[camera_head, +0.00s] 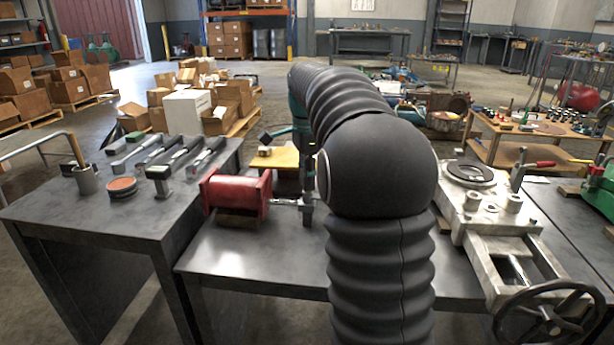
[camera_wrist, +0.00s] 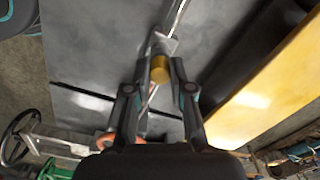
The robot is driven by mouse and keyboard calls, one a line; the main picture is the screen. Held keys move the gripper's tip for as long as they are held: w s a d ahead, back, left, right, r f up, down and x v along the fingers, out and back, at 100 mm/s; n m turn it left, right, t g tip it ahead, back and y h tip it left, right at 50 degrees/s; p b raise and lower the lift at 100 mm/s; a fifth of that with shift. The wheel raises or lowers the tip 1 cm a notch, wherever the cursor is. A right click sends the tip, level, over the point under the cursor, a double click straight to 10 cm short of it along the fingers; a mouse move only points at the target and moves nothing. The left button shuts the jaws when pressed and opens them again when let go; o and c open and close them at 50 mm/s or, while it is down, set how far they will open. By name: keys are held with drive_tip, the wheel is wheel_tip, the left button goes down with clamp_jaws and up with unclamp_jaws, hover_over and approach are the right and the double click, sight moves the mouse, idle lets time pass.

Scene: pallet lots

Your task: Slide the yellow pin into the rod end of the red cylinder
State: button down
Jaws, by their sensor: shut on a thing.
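The red cylinder (camera_head: 236,194) lies on the middle steel bench, its bright rod pointing right to the rod end (camera_head: 306,207). My gripper (camera_head: 308,188) is above the rod end, pointing down, and my arm hides part of the area to its right. In the wrist view my gripper (camera_wrist: 157,80) is shut on the yellow pin (camera_wrist: 160,69), seen from its round head. The rod end (camera_wrist: 163,42) and rod show just beyond the pin, very close to it. I cannot tell whether the pin is in the rod end's hole.
A yellow board (camera_head: 274,157) lies behind the cylinder and also shows in the wrist view (camera_wrist: 270,85). Tools and a cup (camera_head: 87,181) stand on the left bench. A grey machine vise (camera_head: 478,205) with a handwheel stands at right. The bench front is clear.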

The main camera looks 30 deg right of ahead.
drive_tip(key=shift+f, duration=0.15)
drive_tip(key=c, duration=0.9)
unclamp_jaws()
drive_tip(key=shift+c, duration=0.2)
wheel_tip(320, 180, up, 12)
